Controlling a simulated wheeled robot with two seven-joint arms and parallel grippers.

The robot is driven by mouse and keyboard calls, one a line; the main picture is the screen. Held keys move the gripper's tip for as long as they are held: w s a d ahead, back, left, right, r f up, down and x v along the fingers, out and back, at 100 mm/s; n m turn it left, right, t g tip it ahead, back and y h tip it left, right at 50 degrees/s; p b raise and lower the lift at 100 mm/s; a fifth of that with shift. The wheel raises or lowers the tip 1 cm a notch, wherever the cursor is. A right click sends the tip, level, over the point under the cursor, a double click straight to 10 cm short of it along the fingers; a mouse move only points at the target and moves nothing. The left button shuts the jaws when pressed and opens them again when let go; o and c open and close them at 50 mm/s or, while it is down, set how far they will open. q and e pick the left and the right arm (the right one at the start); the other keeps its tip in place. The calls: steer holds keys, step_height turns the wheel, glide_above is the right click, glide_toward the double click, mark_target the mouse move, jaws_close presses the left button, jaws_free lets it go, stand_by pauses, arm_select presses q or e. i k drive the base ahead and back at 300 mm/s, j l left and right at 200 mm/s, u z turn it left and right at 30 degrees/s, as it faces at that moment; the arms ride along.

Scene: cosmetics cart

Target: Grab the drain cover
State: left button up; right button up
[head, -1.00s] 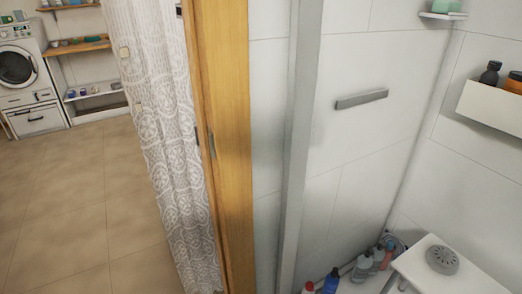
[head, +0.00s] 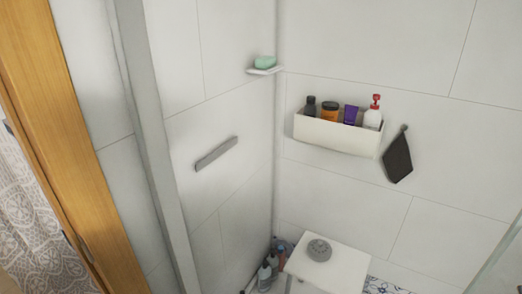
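A round grey slotted piece that looks like the drain cover (head: 319,250) lies on top of a white stool (head: 345,268) in the shower corner, near the stool's back left edge. Nothing touches it from above. Neither of my grippers shows in the head view.
Several bottles (head: 271,262) stand on the floor left of the stool. A white wall shelf (head: 336,134) holds toiletries above it, with a dark cloth (head: 398,157) hanging beside. A grey post (head: 152,150) and wooden door frame (head: 60,140) stand at left.

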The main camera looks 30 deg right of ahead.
mark_target(318, 250)
steer(key=z, duration=1.4)
